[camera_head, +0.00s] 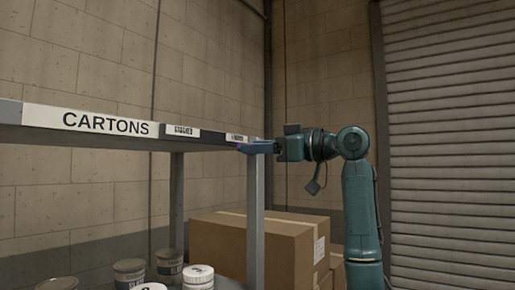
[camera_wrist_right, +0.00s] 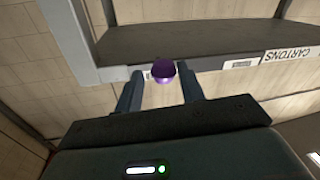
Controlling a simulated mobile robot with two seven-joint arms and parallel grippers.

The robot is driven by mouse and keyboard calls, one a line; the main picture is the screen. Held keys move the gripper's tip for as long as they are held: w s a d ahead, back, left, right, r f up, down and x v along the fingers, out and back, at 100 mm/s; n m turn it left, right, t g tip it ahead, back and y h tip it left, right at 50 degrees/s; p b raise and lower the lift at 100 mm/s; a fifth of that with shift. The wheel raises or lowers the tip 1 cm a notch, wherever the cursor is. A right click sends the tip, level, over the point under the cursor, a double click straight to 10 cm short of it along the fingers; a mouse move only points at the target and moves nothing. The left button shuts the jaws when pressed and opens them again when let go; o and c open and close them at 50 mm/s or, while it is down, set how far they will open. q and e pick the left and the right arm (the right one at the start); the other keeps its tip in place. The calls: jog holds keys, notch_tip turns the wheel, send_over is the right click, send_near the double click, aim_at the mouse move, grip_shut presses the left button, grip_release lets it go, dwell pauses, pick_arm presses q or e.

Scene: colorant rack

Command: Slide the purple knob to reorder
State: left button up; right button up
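The purple knob (camera_wrist_right: 163,70) is a small round ball at the shelf's front edge, in front of a pale label in the right wrist view. My right gripper (camera_wrist_right: 160,86) is open, with its two fingers on either side of the knob and a gap showing on each side. In the head view my right gripper (camera_head: 248,147) is at the right end of the shelf edge, and its blue fingers largely hide the knob. Two small labels sit on the dark strip, a left one (camera_head: 182,131) and a right one (camera_head: 236,138); their words are too small to read surely. My left gripper is not in view.
The shelf edge carries a large CARTONS sign (camera_head: 88,121). A grey upright post (camera_head: 256,215) stands below its right end. Cardboard boxes (camera_head: 250,250) are behind the post. Several tubs, one white (camera_head: 198,277), stand on a lower level. A roller shutter (camera_head: 450,140) is at right.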

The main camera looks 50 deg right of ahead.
jog(key=shift+o, duration=1)
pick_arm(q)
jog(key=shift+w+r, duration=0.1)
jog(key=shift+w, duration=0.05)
pick_arm(e)
jog(key=shift+f, duration=0.1)
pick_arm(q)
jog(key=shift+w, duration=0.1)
pick_arm(e)
jog(key=shift+s, duration=0.1)
pick_arm(q)
jog(key=b, duration=0.1)
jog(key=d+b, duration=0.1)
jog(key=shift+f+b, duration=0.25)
jog(key=shift+b, duration=0.15)
pick_arm(e)
jog(key=v, duration=1.3)
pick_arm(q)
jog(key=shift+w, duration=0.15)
pick_arm(e)
jog(key=shift+d, duration=0.1)
